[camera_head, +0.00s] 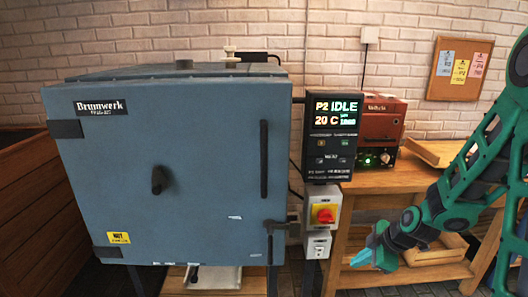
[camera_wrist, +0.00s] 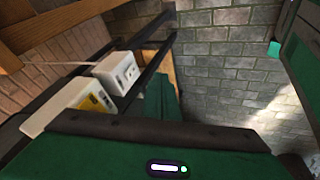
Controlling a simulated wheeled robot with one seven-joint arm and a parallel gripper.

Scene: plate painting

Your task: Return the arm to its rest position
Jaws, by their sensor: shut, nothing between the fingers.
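My green arm comes in from the right edge of the camera_head view and reaches down and left. My gripper (camera_head: 364,257) is at its end, with pale blue fingertips shut and empty. It hangs in front of the wooden bench, low and right of the kiln. The fingers are not clearly seen in the wrist view, where green parts of my own body fill the lower half.
The blue-grey kiln (camera_head: 205,170) stands at left with its door shut. Its control panel (camera_head: 333,143) reads P2 IDLE, 20 C. Below is a red-yellow switch (camera_head: 324,214). A wooden bench (camera_head: 385,181) holds a red-brown box (camera_head: 376,125). A wooden crate (camera_head: 436,255) sits underneath.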

